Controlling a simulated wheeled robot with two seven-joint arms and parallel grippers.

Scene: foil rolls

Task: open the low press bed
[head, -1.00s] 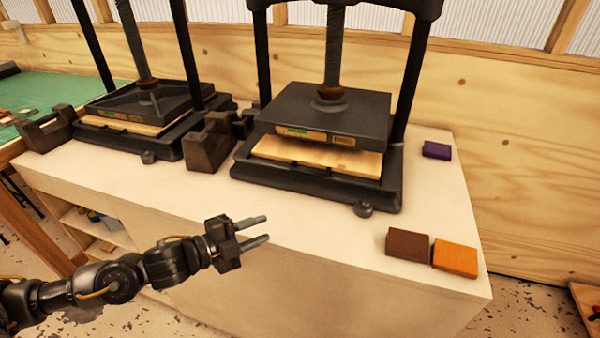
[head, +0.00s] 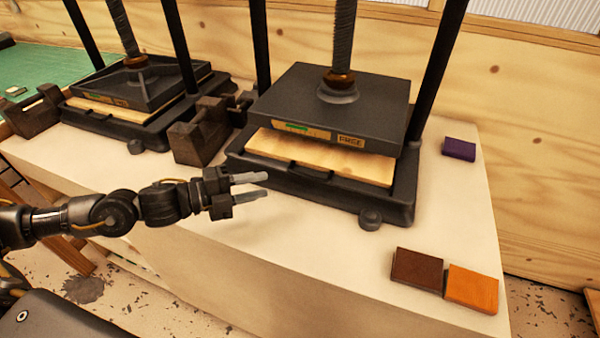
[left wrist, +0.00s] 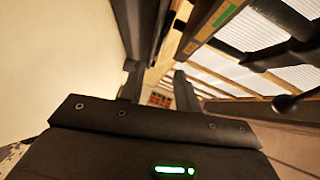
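Two black screw presses stand on the pale bench. The right press (head: 335,100) has a thick upper plate above a light wooden bed board (head: 322,157), with a gap between them. A dark handle (head: 310,172) sits at the front edge of its bed. The left press (head: 140,85) has its plate close over its own wooden board (head: 110,109). I cannot tell which bed is the low one. My left gripper (head: 252,186) is in front of the right press, apart from it, fingers spread and empty. In the left wrist view its fingers (left wrist: 156,88) stand apart. My right gripper is out of view.
A dark metal block (head: 200,143) stands between the presses, another (head: 37,112) at the far left. Brown (head: 417,268) and orange (head: 471,288) blocks lie at the bench's front right, a purple block (head: 459,149) further back. The bench front (head: 340,255) is clear.

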